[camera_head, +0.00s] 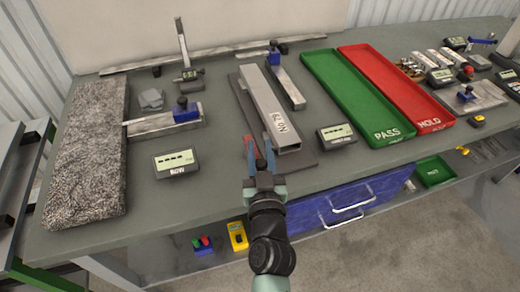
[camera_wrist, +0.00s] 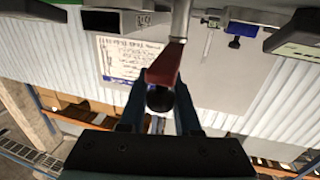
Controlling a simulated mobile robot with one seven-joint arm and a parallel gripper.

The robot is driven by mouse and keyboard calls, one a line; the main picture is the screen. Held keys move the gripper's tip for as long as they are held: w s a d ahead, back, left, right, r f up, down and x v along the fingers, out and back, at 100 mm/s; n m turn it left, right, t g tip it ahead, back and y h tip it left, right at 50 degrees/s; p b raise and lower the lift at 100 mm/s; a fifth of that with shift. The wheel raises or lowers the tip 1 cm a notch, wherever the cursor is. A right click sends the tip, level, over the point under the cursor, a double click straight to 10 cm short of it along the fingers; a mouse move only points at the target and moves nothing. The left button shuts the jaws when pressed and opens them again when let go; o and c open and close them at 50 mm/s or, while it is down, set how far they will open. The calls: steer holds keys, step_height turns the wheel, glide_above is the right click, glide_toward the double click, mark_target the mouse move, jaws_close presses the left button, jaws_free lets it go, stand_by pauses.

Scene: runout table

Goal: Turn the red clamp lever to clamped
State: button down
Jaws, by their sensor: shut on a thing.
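The red clamp lever (camera_head: 249,147) shows at the front end of the long metal channel (camera_head: 262,105) on the workbench, partly hidden by my gripper (camera_head: 261,158). In the wrist view the red lever (camera_wrist: 165,66) hangs from a grey post and ends in a dark round knob (camera_wrist: 159,98). The knob sits between the two fingers of my gripper (camera_wrist: 160,108), which is shut on the lever at this end. The lever's pivot and exact angle are hard to make out.
A dark base plate (camera_head: 300,160) lies under the channel. A small display box (camera_head: 337,135) stands right of it, another (camera_head: 176,163) left. A granite block (camera_head: 88,150) lies far left. Green (camera_head: 398,140) and red (camera_head: 432,127) trays lie right. Bare bench separates the channel and left display.

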steer(key=shift+d+f+b, duration=0.1)
steer(key=shift+f+b, duration=0.05)
steer(key=shift+b, duration=0.25)
